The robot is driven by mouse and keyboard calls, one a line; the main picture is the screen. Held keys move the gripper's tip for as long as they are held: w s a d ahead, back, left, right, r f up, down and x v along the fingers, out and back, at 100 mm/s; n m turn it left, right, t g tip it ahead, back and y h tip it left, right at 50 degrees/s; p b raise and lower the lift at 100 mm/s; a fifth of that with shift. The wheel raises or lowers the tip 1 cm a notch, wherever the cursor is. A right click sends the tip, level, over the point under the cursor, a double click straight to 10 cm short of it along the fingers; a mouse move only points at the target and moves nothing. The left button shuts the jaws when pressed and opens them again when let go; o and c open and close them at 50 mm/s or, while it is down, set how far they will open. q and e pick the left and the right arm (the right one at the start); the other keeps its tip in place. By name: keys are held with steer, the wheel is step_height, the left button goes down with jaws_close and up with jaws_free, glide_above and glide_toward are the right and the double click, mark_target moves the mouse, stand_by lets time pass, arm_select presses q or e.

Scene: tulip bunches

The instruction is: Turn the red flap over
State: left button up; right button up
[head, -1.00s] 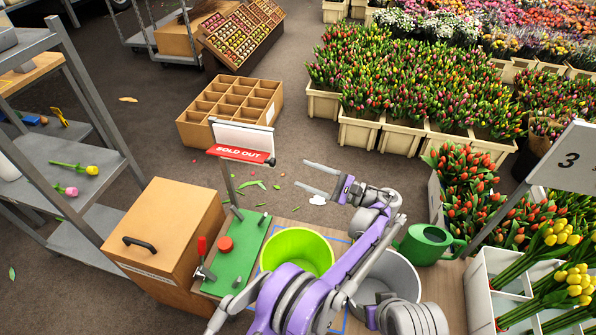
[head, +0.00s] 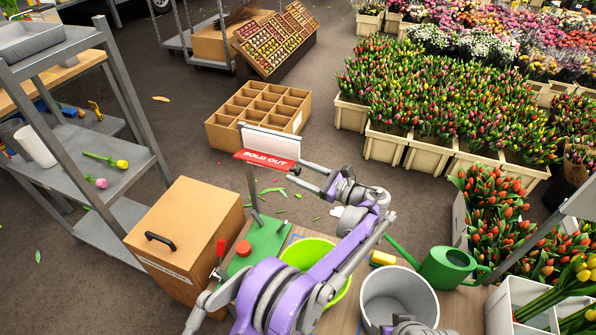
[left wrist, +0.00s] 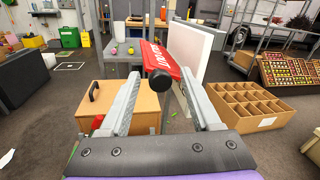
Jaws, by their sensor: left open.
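The red flap (head: 268,160) reads "SOLD OUT" and sticks out below a white panel (head: 270,141) on a thin post. The post rises from a green base. A black knob sits at the flap's right end. My left gripper (head: 297,171) is open at that end, its fingertips close to the knob. In the left wrist view the flap (left wrist: 163,58) lies end-on between the open fingers (left wrist: 160,95), with the black knob (left wrist: 159,83) nearest. The white panel stands to its right. I cannot tell whether a finger touches the knob.
A wooden box (head: 185,235) with a black handle stands left of the green base (head: 262,244). A lime bucket (head: 318,254), a grey bucket (head: 400,296) and a green watering can (head: 450,266) stand to the right. A compartment crate (head: 258,115) lies on the floor behind.

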arm_select(q)
steer(key=shift+w+a, duration=0.25)
steer(key=shift+a, duration=0.25)
jaws_close()
steer(key=shift+s+f+n, duration=0.1)
steer(key=shift+f+n, duration=0.2)
stand_by(0.5)
steer(key=f+n+b, duration=0.1)
steer(key=n, duration=0.1)
steer(key=shift+s+f+n, duration=0.1)
steer(key=shift+f+n, duration=0.05)
steer(key=shift+n, duration=0.15)
steer(key=shift+d+f+n+y+b, duration=0.1)
steer(key=shift+f+n+y+b, duration=0.3)
steer(key=shift+n, duration=0.6)
steer(key=shift+f+n+y+b, duration=0.25)
steer(key=shift+n+y+b, duration=0.1)
steer(key=shift+n, duration=0.65)
